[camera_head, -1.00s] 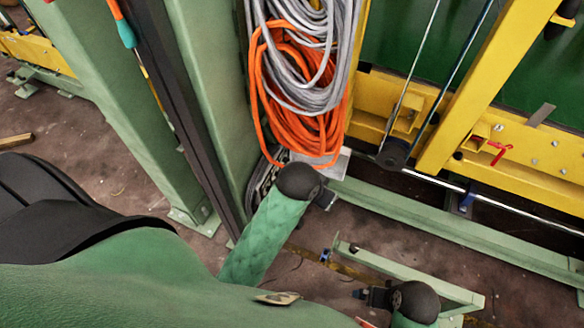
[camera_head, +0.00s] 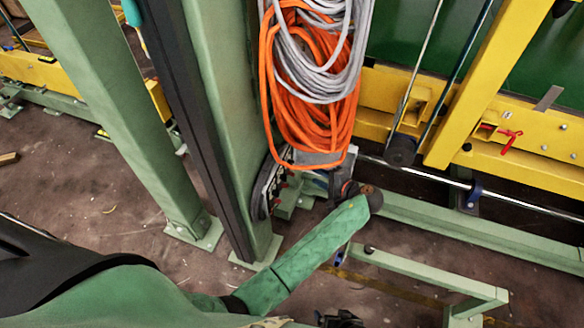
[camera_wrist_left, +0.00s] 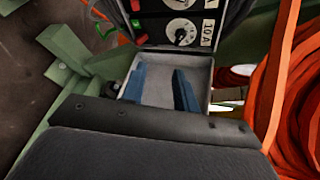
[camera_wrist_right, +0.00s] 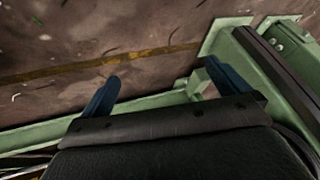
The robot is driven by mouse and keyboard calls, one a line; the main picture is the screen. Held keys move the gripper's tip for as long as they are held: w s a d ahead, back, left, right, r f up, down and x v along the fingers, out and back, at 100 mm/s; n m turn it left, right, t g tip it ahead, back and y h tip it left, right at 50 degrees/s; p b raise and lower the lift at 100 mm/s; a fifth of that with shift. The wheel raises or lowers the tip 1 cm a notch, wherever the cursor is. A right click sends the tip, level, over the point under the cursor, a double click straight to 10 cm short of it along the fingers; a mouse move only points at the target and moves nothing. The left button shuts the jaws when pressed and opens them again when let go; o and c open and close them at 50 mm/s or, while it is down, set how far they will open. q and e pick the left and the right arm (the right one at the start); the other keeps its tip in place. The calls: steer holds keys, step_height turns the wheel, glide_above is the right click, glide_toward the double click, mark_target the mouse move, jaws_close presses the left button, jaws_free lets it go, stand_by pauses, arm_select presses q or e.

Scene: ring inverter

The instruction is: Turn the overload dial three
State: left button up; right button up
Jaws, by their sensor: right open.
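In the left wrist view a dark control panel shows a white dial (camera_wrist_left: 182,32) with a black knob, beside a label reading 10 A. Part of another white dial (camera_wrist_left: 181,3) is cut off by the top edge. Which dial is the overload dial cannot be told for sure. My left gripper (camera_wrist_left: 160,82) is open and empty, its blue fingers just below the panel, over an open grey box cover. In the head view my left gripper (camera_head: 322,180) is beside the panel, its fingers unclear. My right gripper (camera_wrist_right: 157,78) is open and empty above the floor; it also shows at the head view's bottom edge (camera_head: 340,319).
Orange and grey cable coils (camera_head: 310,90) hang just above the panel, and orange cable (camera_wrist_left: 290,100) is close right of the left gripper. A green post (camera_head: 225,120) stands left. A low green frame (camera_head: 430,270) is at lower right. Bare floor lies between.

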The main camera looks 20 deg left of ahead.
mark_target(291, 163)
arm_select(q)
steer(key=w+a+m+y, duration=0.1)
steer(key=w+a, duration=0.1)
steer(key=a, duration=0.6)
steer(key=shift+w+m+y, duration=0.2)
steer(key=shift+m+y, duration=0.1)
steer(key=shift+m, duration=0.1)
steer(key=shift+a, duration=0.1)
jaws_close()
arm_select(e)
steer(key=w+t, duration=0.1)
steer(key=w+r, duration=0.1)
steer(key=w+r+t, duration=0.1)
steer(key=shift+a+t+y, duration=0.3)
